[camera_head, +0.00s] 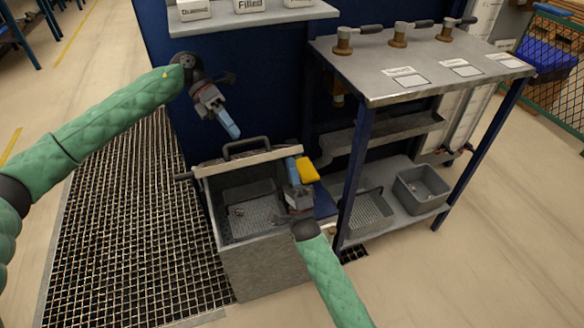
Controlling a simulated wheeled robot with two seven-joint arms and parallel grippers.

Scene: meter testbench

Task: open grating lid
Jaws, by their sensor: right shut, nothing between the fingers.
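A grey metal box (265,270) stands on the floor at the middle. Its top is open to view, and a mesh-like surface (250,217) shows low inside it. A dark bar handle (246,147) stands at the box's back edge, above a pale rim strip (245,161). I cannot tell clearly which part is the grating lid. My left gripper (234,132) points down just above and left of the handle, apart from it; its fingers overlap. My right gripper (293,166) is shut and empty at the box's right rim; whether it touches the rim is unclear.
A yellow object (307,170) is beside my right gripper. A steel bench (420,75) with several valve handles stands at the right, with grey bins (421,190) on its lower shelf. A shelf (255,16) with labelled containers is at the back. Floor grating (125,230) lies left.

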